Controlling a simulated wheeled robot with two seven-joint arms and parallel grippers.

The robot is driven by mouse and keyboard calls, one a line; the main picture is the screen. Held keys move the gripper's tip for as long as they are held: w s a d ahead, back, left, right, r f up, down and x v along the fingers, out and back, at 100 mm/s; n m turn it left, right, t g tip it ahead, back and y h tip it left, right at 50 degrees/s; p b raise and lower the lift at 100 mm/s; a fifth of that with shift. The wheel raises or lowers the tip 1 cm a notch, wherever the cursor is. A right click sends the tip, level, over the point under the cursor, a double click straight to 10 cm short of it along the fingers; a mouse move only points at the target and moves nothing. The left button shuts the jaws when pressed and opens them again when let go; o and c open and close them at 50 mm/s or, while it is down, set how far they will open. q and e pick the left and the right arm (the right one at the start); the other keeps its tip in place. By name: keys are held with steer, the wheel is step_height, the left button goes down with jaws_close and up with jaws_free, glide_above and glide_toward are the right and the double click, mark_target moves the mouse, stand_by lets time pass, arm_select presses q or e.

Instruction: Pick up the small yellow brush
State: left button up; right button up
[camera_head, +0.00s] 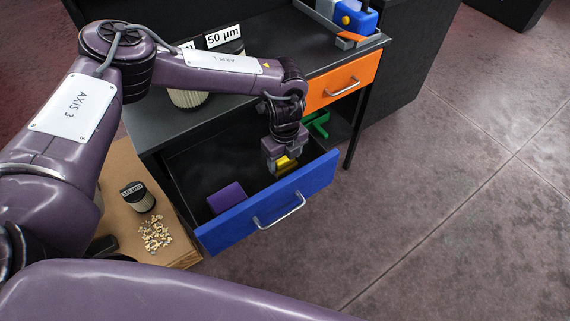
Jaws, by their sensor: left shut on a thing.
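The small yellow brush (285,164) shows at the right part of the open blue drawer (274,200). My left gripper (280,160) reaches down into the drawer and is shut on the brush. The gripper hides part of the brush, and I cannot tell whether it still touches the drawer floor. My right gripper is not in view.
A purple block (226,197) lies in the drawer's left part. A green thing (317,124) is behind the drawer's right end. The orange drawer (343,81) is shut. A labelled jar (138,197) and scattered pale bits (155,234) are on a wooden surface. Open floor is at right.

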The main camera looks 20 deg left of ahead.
mark_target(285, 157)
arm_select(q)
steer(key=shift+c, duration=0.4)
